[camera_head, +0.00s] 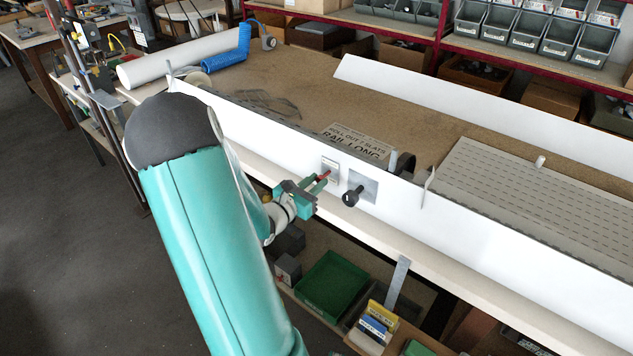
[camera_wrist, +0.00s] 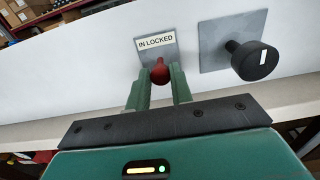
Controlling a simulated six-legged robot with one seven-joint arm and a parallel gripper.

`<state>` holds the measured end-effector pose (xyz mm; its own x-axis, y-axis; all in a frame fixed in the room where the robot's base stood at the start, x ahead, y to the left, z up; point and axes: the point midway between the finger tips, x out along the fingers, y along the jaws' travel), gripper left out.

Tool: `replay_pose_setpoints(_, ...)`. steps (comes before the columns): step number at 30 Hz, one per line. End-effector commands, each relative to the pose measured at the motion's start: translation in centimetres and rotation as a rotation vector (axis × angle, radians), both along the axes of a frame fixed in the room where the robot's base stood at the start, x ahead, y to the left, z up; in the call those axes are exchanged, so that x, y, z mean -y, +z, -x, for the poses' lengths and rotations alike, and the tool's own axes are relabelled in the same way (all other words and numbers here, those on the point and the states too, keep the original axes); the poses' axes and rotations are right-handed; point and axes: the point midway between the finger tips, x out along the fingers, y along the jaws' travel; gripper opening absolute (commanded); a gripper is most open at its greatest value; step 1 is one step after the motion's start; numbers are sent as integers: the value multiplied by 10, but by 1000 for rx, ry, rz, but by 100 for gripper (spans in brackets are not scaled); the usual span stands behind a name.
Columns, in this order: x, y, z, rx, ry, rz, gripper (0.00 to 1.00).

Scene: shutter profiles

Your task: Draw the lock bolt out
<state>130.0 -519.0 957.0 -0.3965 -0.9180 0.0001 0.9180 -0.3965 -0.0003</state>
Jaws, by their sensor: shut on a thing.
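The lock bolt shows as a red knob (camera_wrist: 160,72) in the wrist view, in front of a small grey plate marked "IN LOCKED" (camera_wrist: 157,43). The plate sits on the white shutter profile (camera_head: 270,145). My gripper (camera_head: 324,178) reaches the plate from the left in the head view. Its green fingers (camera_wrist: 159,88) are shut on the red knob, one on each side. The knob's shaft and how far it stands out are mostly hidden. In the head view only a little red shows between the fingers.
Right of the plate, a black knob (camera_wrist: 254,60) stands out from a square grey plate (camera_wrist: 212,42) on the same profile. The profile stands along the bench's front edge (camera_head: 385,248). Below are a green bin (camera_head: 332,284) and a shelf with small boxes (camera_head: 375,328).

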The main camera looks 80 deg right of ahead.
Motion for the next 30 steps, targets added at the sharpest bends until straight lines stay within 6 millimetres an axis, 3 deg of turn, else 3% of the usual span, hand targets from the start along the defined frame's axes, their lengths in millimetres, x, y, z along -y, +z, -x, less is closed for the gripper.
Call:
replay_pose_setpoints(13,-5,-1,-2,-1,1,-1,0)
replay_pose_setpoints(14,-6,-1,-3,-1,1,-1,26)
replay_pose_setpoints(17,-5,-1,-2,-1,1,-1,44)
replay_pose_setpoints(26,-5,0,-2,0,1,0,44)
replay_pose_setpoints(30,-15,0,-8,1,4,-1,44)
